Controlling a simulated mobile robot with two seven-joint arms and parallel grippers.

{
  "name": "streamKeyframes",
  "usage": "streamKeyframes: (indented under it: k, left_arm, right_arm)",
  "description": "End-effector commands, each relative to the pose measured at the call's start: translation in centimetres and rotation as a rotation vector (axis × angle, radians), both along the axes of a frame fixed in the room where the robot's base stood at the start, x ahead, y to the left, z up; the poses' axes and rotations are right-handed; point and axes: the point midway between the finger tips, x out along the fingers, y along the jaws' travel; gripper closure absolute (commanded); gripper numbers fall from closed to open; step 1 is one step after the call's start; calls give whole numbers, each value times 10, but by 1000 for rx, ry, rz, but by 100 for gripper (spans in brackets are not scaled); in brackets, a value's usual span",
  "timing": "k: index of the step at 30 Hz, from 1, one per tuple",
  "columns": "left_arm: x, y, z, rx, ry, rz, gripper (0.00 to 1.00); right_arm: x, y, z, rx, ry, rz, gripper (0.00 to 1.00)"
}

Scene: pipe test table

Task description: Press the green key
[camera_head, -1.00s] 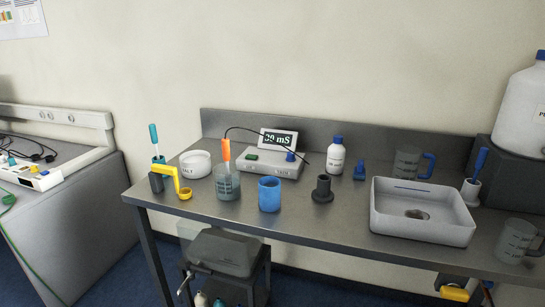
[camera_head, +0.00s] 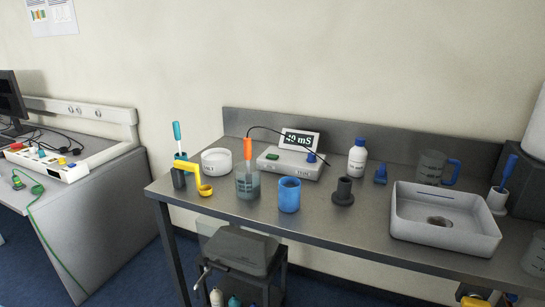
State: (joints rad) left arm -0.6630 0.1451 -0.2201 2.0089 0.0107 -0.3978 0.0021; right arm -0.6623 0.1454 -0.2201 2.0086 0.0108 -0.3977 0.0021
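The green key (camera_head: 272,156) is a small green block on top of the pale meter box (camera_head: 291,165), left of its blue knob (camera_head: 311,157). The meter stands at the back of the grey metal table. Its tilted display (camera_head: 299,139) shows a number in mS; the digits are hard to read exactly. A dark cable runs from the meter area to an orange-topped probe (camera_head: 248,150) in a beaker of liquid (camera_head: 247,185). Neither of my grippers is in view, and nothing covers the green key.
A white dish (camera_head: 216,162), yellow scoop (camera_head: 204,188), blue cup (camera_head: 289,195) and dark stand (camera_head: 343,192) are around the meter. A white bottle (camera_head: 357,158) and grey basin (camera_head: 444,221) are to the right. A side bench (camera_head: 105,195) with a power strip is left.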

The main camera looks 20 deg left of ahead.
Motion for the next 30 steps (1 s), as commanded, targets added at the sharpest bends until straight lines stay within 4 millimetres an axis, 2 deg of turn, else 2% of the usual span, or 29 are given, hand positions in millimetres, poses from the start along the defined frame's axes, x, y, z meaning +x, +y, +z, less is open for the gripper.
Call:
streamKeyframes:
  k: [2,12,30]
  left_arm:
    - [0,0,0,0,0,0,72]
    - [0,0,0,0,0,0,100]
    - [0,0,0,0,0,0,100]
  right_arm:
    - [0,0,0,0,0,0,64]
    - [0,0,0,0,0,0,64]
    - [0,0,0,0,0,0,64]
